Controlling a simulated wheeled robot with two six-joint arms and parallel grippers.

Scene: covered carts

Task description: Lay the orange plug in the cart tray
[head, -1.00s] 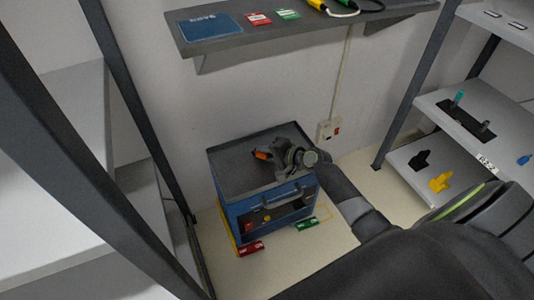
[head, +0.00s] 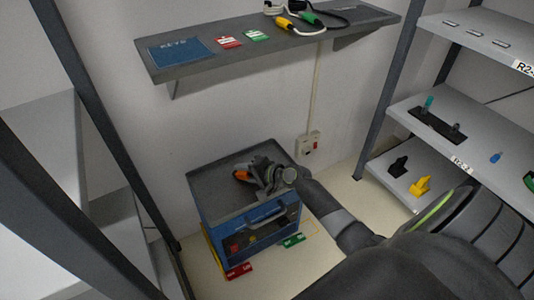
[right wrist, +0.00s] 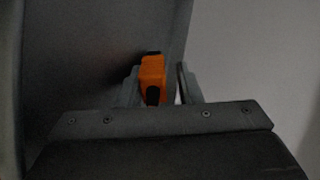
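The orange plug (head: 242,175) lies on the dark top tray (head: 212,184) of the blue cart (head: 236,222). My right gripper (head: 256,176) is low over the tray, right beside the plug. In the right wrist view the plug (right wrist: 152,76) stands between the fingertips of my right gripper (right wrist: 164,88). It is close to the left finger, with a gap to the right finger, so the gripper looks open. The plug's lower end is partly hidden by the gripper. My left gripper is not in view.
A wall shelf (head: 250,48) with a blue mat, tags and cables is above the cart. Grey shelving stands at the left, and a rack (head: 470,125) with small parts at the right. A wall socket (head: 310,145) is behind the cart. Red and green tags lie on the floor.

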